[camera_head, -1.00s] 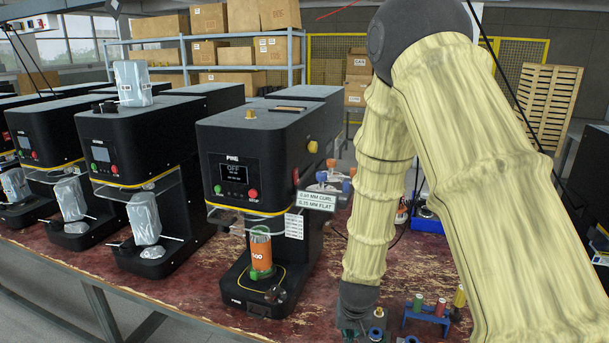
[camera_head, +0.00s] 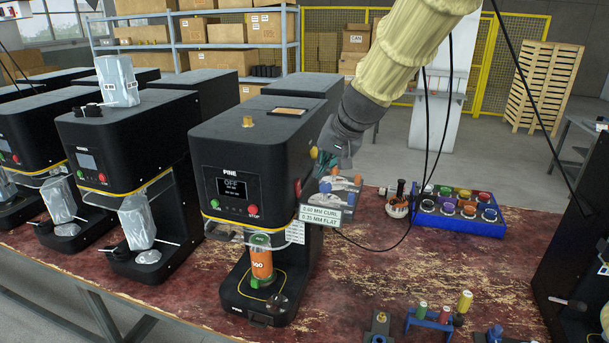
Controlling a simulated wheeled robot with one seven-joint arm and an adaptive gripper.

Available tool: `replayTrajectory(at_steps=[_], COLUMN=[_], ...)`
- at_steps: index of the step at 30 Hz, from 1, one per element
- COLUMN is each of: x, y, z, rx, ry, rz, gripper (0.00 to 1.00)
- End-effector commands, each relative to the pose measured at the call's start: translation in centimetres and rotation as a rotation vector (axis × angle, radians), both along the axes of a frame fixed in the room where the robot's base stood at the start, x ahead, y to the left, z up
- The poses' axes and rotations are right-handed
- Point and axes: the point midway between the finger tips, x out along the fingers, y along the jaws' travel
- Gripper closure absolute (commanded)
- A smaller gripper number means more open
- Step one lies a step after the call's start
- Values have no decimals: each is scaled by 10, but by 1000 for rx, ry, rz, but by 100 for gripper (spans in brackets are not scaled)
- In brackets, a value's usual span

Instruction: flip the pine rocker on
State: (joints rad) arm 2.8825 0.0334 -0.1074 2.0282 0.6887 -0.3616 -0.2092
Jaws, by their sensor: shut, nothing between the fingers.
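The pine seamer (camera_head: 250,150) is a black machine labelled PINE, standing in the middle of the bench. Its display (camera_head: 232,186) reads OFF, with a green button and a red STOP button below it. A small red part (camera_head: 298,188) shows on its right side near the front edge; it may be the rocker, but its position is too small to read. A yellow knob (camera_head: 313,153) sits higher on that side. My gripper (camera_head: 325,163) is shut and empty, pointing down beside the seamer's right side, close to the knob. I cannot tell whether it touches the machine.
An orange can (camera_head: 261,264) stands in the pine seamer under a clear guard. Other seamers (camera_head: 130,155) stand close on the left. A blue tray (camera_head: 458,214) of coloured pots and a blue spool rack (camera_head: 430,322) are on the right. The bench between them is mostly clear.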

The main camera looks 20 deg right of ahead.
Motion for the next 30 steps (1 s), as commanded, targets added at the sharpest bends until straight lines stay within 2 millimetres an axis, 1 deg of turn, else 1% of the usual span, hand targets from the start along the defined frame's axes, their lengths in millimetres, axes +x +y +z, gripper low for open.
replayTrajectory(at_steps=[7, 14, 17, 30], x=[-4, 2, 7, 35], y=[-3, -1, 2, 10], z=[4, -3, -9, -52], rx=[1, 2, 2, 3], ry=[-5, 1, 0, 1], rz=[-4, -2, 0, -2], gripper=[100, 100, 100, 100])
